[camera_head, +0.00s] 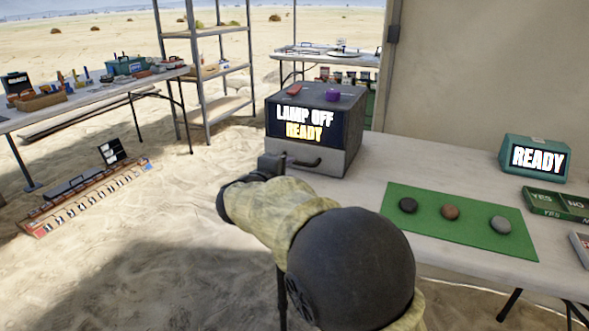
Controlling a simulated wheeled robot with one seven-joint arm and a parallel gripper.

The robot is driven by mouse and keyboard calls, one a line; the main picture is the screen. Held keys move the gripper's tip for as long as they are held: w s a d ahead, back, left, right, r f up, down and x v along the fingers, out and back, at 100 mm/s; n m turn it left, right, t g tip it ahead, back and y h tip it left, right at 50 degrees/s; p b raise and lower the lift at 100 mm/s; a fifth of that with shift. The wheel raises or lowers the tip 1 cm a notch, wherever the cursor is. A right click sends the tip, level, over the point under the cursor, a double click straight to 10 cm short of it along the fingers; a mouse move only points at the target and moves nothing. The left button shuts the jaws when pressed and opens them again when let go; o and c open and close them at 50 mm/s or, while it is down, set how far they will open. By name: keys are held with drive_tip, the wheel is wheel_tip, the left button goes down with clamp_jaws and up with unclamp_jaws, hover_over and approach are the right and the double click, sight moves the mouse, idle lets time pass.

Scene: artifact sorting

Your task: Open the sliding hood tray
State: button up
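The hood (315,124) is a dark box at the left end of the near table, with a front display reading "LAMP OFF READY". Below the display is the grey tray front (333,163) with a dark bar handle (303,163). The tray front looks flush with the box. My gripper (272,163) is at the left end of the handle, seen from behind. My wrist and arm hide part of it, so I cannot tell whether its fingers are open or shut, or whether they touch the handle.
A red item (295,90) and a purple item (333,95) lie on top of the hood. A green mat (460,222) with three stones, a "READY" device (536,158) and a YES/NO tray (553,205) are to the right. A metal shelf (208,70) stands behind left.

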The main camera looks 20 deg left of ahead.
sight(297, 164)
drive_tip(key=x, duration=0.5)
drive_tip(key=shift+w, duration=0.1)
drive_tip(key=shift+f, duration=0.1)
clamp_jaws()
